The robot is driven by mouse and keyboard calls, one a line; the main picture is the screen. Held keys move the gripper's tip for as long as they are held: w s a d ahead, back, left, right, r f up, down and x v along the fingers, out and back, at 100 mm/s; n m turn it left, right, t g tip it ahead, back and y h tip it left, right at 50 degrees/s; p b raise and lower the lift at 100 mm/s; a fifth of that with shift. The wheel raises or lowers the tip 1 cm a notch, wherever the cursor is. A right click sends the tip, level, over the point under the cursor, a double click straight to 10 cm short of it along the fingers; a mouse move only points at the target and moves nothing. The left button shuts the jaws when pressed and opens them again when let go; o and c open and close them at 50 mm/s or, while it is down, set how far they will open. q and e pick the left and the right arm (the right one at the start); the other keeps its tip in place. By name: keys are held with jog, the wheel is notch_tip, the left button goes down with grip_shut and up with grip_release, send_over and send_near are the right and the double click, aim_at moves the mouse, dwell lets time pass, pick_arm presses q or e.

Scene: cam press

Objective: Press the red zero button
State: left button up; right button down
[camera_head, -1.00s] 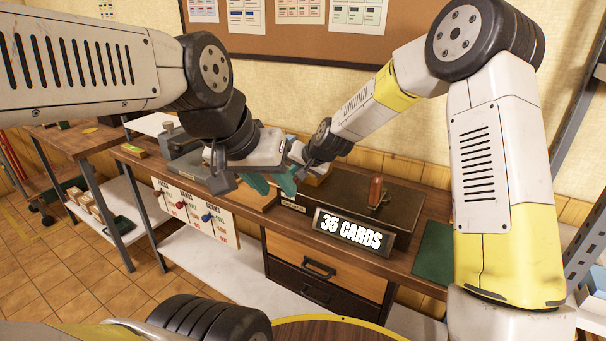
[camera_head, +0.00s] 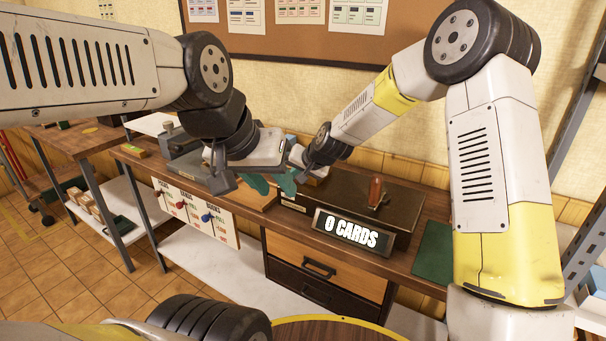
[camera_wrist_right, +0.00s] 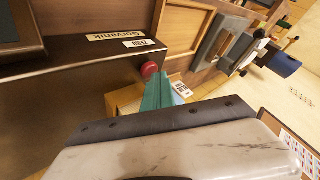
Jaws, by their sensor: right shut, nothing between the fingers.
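The red button (camera_wrist_right: 149,70) sticks out from the side of the dark card box (camera_head: 400,200) by its "Gorvanik" label. My right gripper (camera_wrist_right: 157,82) is shut and empty, its green fingertips right at the button in the right wrist view. I cannot tell if they still touch it. In the head view the button is hidden among the grippers. The display (camera_head: 352,233) on the box front reads "0 CARDS". My left gripper (camera_head: 258,182) hangs over the bench beside the right one; whether its jaws are apart is unclear.
A brown-handled lever (camera_head: 376,190) stands on top of the box. A panel with coloured knobs (camera_head: 196,212) hangs on the bench front at left. A green mat (camera_head: 433,252) lies right of the box. Drawers (camera_head: 322,268) sit below.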

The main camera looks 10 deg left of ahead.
jog(key=shift+r, duration=1.1)
jog(key=shift+r, duration=2.5)
jog(key=s+d+r+h, duration=0.1)
jog(key=s+d+r, duration=0.4)
jog(key=d, duration=0.3)
jog(key=s+d+r+h, duration=0.1)
jog(key=s+d+r, duration=0.45)
jog(key=d, duration=0.35)
jog(key=s+d+h, duration=0.1)
jog(key=s+d, duration=0.6)
jog(key=s, duration=0.4)
jog(key=s+d+h, duration=0.1)
jog(key=s+d, duration=0.7)
jog(key=s, duration=0.3)
jog(key=shift+d+f, duration=0.25)
jog(key=shift+f, duration=0.15)
